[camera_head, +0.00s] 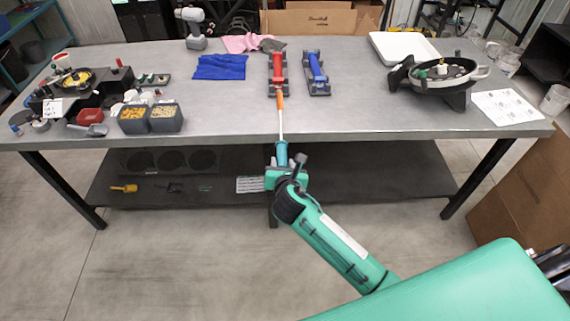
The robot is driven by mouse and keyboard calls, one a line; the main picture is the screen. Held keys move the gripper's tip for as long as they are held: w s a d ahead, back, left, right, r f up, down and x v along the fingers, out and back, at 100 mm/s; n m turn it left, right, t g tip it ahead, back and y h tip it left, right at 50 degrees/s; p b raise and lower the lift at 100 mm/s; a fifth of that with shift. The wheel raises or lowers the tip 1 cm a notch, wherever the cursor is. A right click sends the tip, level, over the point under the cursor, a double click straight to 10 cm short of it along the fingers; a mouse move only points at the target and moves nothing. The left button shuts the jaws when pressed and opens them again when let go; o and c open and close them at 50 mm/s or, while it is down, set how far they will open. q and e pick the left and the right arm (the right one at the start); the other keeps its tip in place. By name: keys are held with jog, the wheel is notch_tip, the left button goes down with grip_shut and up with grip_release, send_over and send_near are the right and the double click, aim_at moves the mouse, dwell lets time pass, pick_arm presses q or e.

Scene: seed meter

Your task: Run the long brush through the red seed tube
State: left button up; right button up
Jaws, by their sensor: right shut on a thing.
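The red seed tube (277,66) lies in a dark cradle at the middle of the table, pointing toward me. My right gripper (281,164) is shut on the teal handle of the long brush (281,121), just off the table's front edge. The brush's pale rod runs straight away from me over the table, in line with the red tube. Its orange part (280,101) is at the tube's near end. I cannot tell whether the tip is inside the tube. My left gripper is out of view.
A blue tube (317,70) in a similar cradle lies just right of the red one. A blue cloth (220,67) lies to the left. Seed bins (166,118) stand at front left. A round seed meter housing (442,72) stands at right. The table front around the brush is clear.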

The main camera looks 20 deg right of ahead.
jog(key=shift+s+d+f+b+x, duration=0.1)
jog(key=shift+f+b+x, duration=0.1)
jog(key=shift+b+x, duration=0.95)
jog(key=shift+s+d+f+b+x, duration=0.15)
jog(key=shift+b+x, duration=0.3)
jog(key=shift+x, duration=1.35)
jog(key=shift+f+b+x, duration=0.25)
jog(key=shift+b+x, duration=0.55)
jog(key=shift+x, duration=0.7)
jog(key=shift+p, duration=0.55)
jog(key=shift+w+r, duration=0.1)
jog(key=shift+w+d, duration=0.3)
jog(key=shift+w, duration=0.65)
jog(key=shift+w+d, duration=0.3)
jog(key=shift+w, duration=0.65)
jog(key=shift+w+d, duration=0.25)
jog(key=shift+w, duration=0.75)
